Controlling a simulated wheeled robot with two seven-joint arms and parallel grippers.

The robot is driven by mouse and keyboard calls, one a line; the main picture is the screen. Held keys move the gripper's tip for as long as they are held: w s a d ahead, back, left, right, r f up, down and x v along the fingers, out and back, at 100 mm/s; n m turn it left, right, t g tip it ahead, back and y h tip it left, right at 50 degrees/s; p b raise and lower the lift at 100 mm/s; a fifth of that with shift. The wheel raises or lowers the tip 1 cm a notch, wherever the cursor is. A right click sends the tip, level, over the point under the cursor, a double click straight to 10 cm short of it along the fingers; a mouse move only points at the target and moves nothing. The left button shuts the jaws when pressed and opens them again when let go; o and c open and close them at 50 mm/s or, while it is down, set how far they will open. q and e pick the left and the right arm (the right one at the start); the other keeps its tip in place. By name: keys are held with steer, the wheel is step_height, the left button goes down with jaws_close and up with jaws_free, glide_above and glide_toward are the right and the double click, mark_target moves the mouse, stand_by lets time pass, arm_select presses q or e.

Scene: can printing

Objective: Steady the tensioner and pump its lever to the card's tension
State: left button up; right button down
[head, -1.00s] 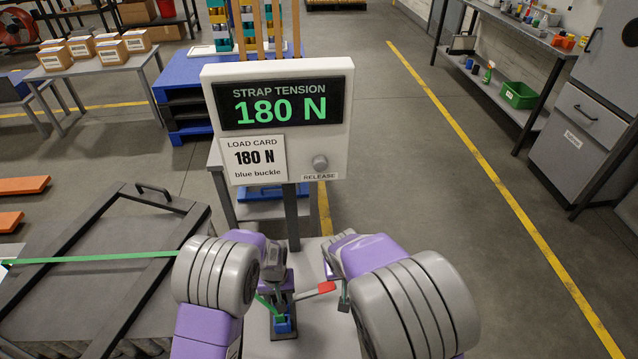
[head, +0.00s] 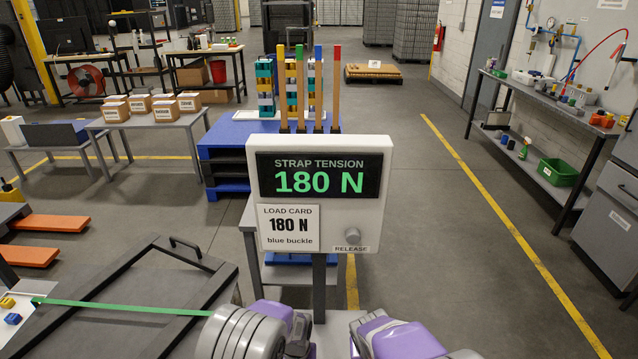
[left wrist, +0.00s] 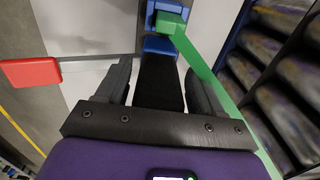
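The strap tension display (head: 318,181) reads 180 N in green. The load card (head: 288,228) below it says 180 N, blue buckle. The tensioner is below the head view's edge. The left wrist view shows its dark body (left wrist: 160,82), its blue parts (left wrist: 160,46) and its red-tipped lever (left wrist: 30,72) sticking out to the left. My left gripper (left wrist: 160,75) has one finger on each side of the dark body; whether they press on it is unclear. The green strap (left wrist: 205,72) runs past the right finger. My right gripper's wrist (head: 395,338) shows, its fingers hidden.
The green strap (head: 125,306) crosses a dark framed load (head: 120,290) at left. The release knob (head: 352,235) is on the display box. Open floor lies to the right, up to a shelf bench (head: 545,115).

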arm_select(q)
steer(key=shift+o, duration=0.9)
